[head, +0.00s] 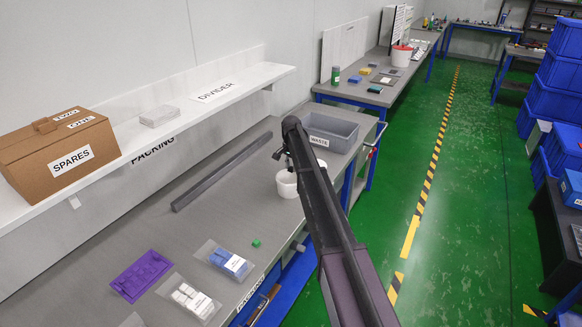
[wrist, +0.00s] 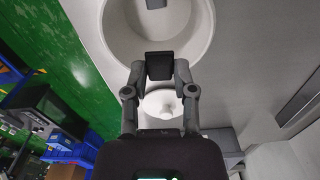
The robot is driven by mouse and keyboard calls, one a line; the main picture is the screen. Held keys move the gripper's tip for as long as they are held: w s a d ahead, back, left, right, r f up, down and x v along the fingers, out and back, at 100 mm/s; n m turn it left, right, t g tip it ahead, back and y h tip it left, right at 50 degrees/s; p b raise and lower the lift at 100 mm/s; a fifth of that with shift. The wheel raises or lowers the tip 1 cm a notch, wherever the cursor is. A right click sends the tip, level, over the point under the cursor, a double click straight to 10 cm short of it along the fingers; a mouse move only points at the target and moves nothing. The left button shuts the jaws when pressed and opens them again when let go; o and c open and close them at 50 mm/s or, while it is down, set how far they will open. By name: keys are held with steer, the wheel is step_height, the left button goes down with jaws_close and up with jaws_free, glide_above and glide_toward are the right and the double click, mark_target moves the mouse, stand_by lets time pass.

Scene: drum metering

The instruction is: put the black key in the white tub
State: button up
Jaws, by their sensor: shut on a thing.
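My gripper (wrist: 159,68) is shut on the black key (wrist: 159,65), which shows as a small dark block between the fingertips. In the wrist view the key overlaps the near rim of the white tub (wrist: 203,40); its height above the rim is hard to tell. The tub's open mouth faces up, with a small dark thing (wrist: 155,4) inside at the picture's top edge. In the head view the white tub (head: 287,188) stands at the bench's front edge, just below my gripper. The key cannot be made out there.
A white round piece with a knob (wrist: 165,103) lies beside the tub. The grey WASTE bin (head: 335,143) stands beyond. A long grey bar (head: 225,173) lies across the bench. Bags of parts (head: 228,262), a green block (head: 256,243) and a purple tray (head: 141,275) lie nearer.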

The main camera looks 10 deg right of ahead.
steer(key=shift+f+b, duration=2)
steer(key=shift+f, duration=0.15)
steer(key=shift+f+b, duration=2.5)
stand_by(2.2)
steer(key=o, duration=0.8)
steer(key=shift+r, duration=0.15)
